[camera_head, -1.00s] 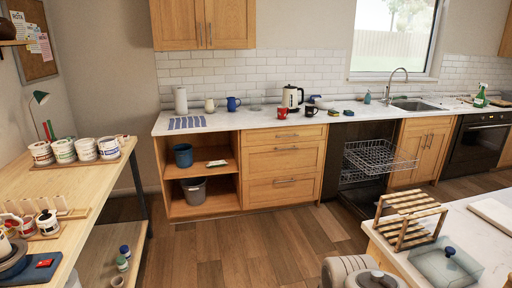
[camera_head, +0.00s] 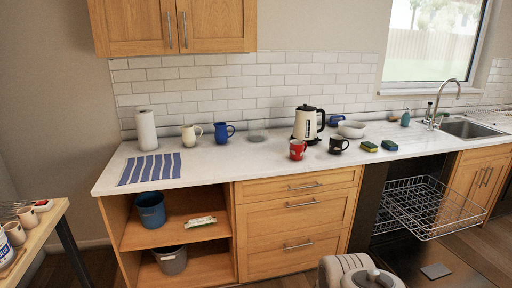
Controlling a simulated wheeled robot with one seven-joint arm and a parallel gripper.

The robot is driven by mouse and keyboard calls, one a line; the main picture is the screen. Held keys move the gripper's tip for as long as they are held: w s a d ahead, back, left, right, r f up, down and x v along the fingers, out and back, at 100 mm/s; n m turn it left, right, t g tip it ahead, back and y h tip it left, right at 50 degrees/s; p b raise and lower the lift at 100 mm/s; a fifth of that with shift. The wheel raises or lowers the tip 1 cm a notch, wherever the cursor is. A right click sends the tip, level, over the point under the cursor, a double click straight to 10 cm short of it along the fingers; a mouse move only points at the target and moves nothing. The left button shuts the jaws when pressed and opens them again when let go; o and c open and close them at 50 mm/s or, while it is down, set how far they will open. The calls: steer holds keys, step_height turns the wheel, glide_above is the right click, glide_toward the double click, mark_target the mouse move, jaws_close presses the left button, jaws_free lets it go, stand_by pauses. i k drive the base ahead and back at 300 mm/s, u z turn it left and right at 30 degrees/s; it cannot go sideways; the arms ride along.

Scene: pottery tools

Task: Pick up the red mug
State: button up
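The red mug (camera_head: 296,151) stands upright on the white countertop (camera_head: 218,165), near its front edge, with a pale mark on its side. It is in front of the white and black kettle (camera_head: 304,124) and left of a black mug (camera_head: 336,147). My gripper is not in view. Only a grey and beige part of my own arm shows at the bottom edge, well below and apart from the mug.
A blue jug (camera_head: 223,132), a cream jug (camera_head: 191,136) and a clear glass (camera_head: 256,131) stand left of the kettle. Two sponges (camera_head: 369,147) (camera_head: 389,146) lie right of the black mug. An extended dishwasher rack (camera_head: 424,208) juts out at right.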

mark_target(297, 149)
steer(key=i, duration=1.7)
steer(key=z, duration=1.35)
steer(key=i, duration=1.45)
steer(key=u, duration=2.85)
